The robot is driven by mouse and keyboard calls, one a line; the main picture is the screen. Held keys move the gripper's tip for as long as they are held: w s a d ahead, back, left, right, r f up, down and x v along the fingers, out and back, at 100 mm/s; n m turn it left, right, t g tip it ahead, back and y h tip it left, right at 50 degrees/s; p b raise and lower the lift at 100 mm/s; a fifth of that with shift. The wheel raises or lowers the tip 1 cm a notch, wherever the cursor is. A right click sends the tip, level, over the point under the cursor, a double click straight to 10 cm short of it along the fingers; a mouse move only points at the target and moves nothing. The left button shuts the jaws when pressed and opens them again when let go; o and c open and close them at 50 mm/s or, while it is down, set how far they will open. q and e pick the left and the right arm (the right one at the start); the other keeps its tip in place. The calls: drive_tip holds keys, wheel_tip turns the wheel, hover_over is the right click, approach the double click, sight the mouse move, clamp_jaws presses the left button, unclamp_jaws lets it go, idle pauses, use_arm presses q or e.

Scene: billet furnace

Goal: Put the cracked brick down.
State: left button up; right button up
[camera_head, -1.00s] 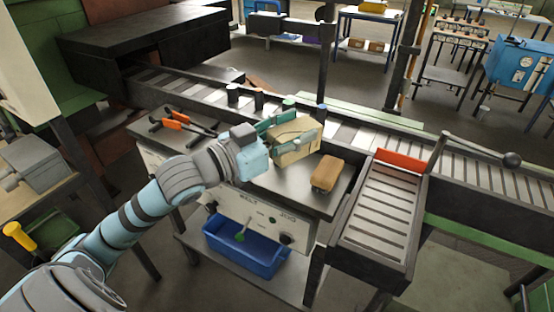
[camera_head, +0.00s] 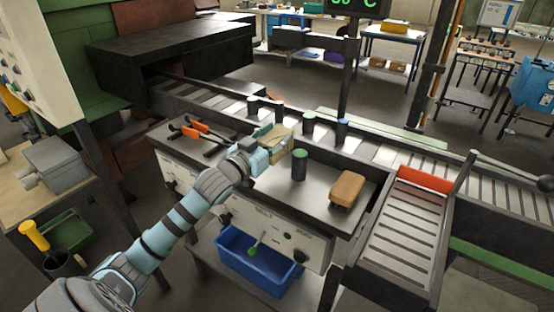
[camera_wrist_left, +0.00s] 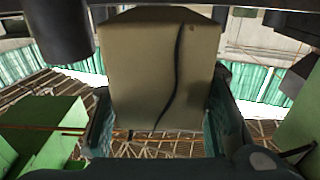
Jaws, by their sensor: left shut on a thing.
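The cracked brick (camera_head: 277,136) is a tan block at the back of the steel worktable (camera_head: 318,182), near the roller conveyor. In the left wrist view the brick (camera_wrist_left: 160,75) fills the middle, with a dark wavy crack running down its face. My left gripper (camera_head: 284,144) is shut on it, with a finger on each side. I cannot tell whether the brick's underside touches anything. My right gripper is in neither view.
On the worktable stand a dark green-topped cylinder (camera_head: 299,165) right of the gripper, a brown block (camera_head: 347,188) and orange-handled tongs (camera_head: 197,128). The roller conveyor (camera_head: 222,102) runs behind, with short posts. A side rack (camera_head: 402,233) stands right. A blue bin (camera_head: 259,262) sits below.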

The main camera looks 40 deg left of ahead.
use_arm(q)
drive_tip(key=shift+f+b, duration=0.45)
drive_tip(key=shift+f, duration=1.95)
drive_tip(key=shift+f, duration=0.1)
drive_tip(key=o, duration=1.2)
drive_tip(key=shift+c, duration=0.2)
drive_tip(key=shift+s, duration=0.1)
